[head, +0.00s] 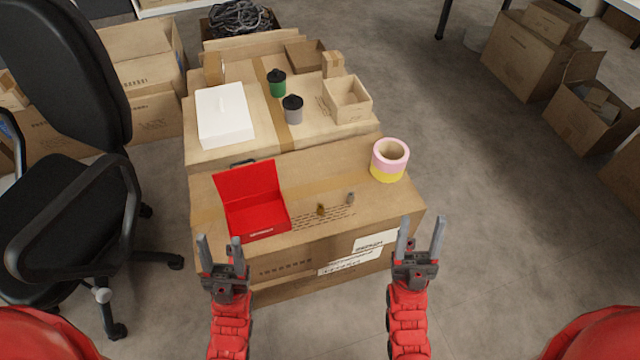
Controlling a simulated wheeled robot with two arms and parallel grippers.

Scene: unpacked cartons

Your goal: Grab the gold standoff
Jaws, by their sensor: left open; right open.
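The gold standoff (320,210) is a small brassy piece on top of the front carton (218,262), right of the open red box. A small grey piece (350,198) stands a little to its right. My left gripper (220,243) is open and empty, low in front of the carton's left part. My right gripper (420,236) is open and empty at the carton's front right corner. Both grippers are apart from the standoff, nearer to me than it is.
An open red box (250,200) and pink-and-yellow tape rolls (389,160) flank the standoff. An office chair (60,190) stands left.

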